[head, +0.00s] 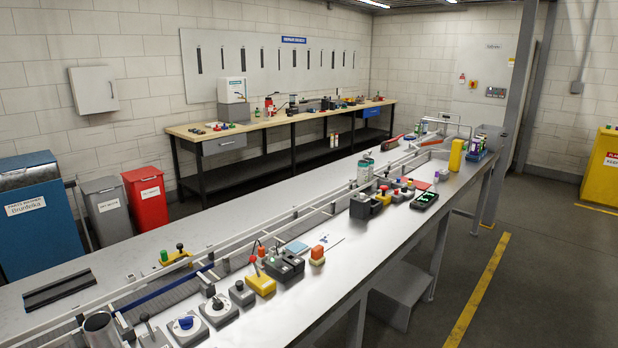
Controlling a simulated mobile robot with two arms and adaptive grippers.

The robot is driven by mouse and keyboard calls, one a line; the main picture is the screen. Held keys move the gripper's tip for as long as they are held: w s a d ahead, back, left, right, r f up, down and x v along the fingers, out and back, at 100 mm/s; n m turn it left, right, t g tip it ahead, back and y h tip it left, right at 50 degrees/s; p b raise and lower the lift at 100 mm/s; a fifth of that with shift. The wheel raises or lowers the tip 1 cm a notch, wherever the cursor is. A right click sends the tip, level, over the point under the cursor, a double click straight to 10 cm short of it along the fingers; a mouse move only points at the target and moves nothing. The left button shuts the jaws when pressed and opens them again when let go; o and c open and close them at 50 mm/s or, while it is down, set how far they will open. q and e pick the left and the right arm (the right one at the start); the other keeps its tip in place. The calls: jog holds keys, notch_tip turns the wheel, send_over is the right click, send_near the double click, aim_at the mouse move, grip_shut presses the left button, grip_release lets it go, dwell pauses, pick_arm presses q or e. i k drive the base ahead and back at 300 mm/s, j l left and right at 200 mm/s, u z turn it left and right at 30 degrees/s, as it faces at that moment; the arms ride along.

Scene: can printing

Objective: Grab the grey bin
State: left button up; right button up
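The grey bin (108,213) stands on the floor at the left of the head view, against the block wall. It is upright, has a lid on top and a white label on its front. It sits between a blue parts washer and a red bin. Its lower part is hidden behind the long grey worktable. Neither of my grippers shows in the head view.
The long worktable (160,252) with controls and a conveyor fills the foreground, between me and the bins. The red bin (147,197) and blue parts washer (40,225) flank the grey bin. A wooden-topped workbench (235,131) lines the wall. Open floor (530,270) lies at right.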

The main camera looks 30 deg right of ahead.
aim_at(496, 134)
jog(key=i+l+z, duration=0.15)
jog(key=l+z, duration=0.25)
jog(key=l, duration=0.15)
jog(key=i+l+z, duration=0.2)
jog(key=l+z, duration=0.25)
jog(key=i+l+z, duration=0.25)
jog(key=l+z, duration=0.15)
jog(key=i+l+z, duration=0.75)
jog(key=i, duration=0.25)
jog(key=i+l+z, duration=0.25)
jog(key=i, duration=0.35)
jog(key=i+z, duration=0.3)
jog(key=i, duration=0.25)
